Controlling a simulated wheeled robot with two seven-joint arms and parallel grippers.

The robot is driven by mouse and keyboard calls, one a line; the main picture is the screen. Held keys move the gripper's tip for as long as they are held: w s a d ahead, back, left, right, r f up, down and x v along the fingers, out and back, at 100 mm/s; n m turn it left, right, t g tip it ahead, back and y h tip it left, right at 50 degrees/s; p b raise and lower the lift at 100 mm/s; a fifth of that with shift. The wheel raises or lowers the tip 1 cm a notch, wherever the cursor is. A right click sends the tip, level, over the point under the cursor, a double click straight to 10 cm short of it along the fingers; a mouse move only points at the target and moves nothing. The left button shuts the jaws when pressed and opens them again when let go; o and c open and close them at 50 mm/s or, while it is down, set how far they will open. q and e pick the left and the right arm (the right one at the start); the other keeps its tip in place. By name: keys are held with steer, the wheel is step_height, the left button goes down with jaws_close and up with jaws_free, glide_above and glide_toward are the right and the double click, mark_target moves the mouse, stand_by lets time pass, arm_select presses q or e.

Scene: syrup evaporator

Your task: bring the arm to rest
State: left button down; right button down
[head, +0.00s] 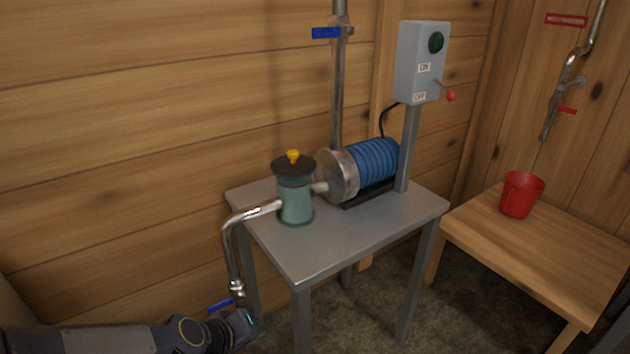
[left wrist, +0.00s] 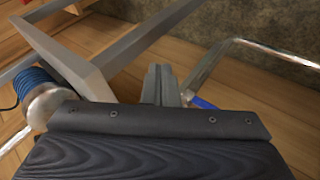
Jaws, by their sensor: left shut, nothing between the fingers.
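My left arm comes in low at the left of the head view, and its gripper (head: 250,322) is just below the lower end of a bent metal pipe (head: 231,262). In the left wrist view the fingers (left wrist: 160,80) are together and empty. A blue valve handle (head: 220,304) on that pipe is close to the gripper; it also shows beside the fingers in the left wrist view (left wrist: 203,103). I cannot tell whether they touch. My right gripper is not in view.
A grey table (head: 330,250) bears a green strainer pot (head: 295,200) with a yellow knob and a blue motor pump (head: 372,160). A switch box (head: 420,65) stands behind. A red bucket (head: 520,195) sits on a wooden bench (head: 540,250) at right. Wooden walls enclose the space.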

arm_select(q)
steer(key=s+a+r+m+g, duration=0.15)
steer(key=s+a+r, duration=0.25)
steer(key=s, duration=0.4)
steer(key=s+a+r+m, duration=0.3)
steer(key=s+a, duration=0.2)
steer(key=s, duration=0.3)
step_height(320, 180, up, 24)
steer(key=p, duration=2.4)
steer(key=shift+s+d+y, duration=0.15)
steer(key=shift+y, duration=0.15)
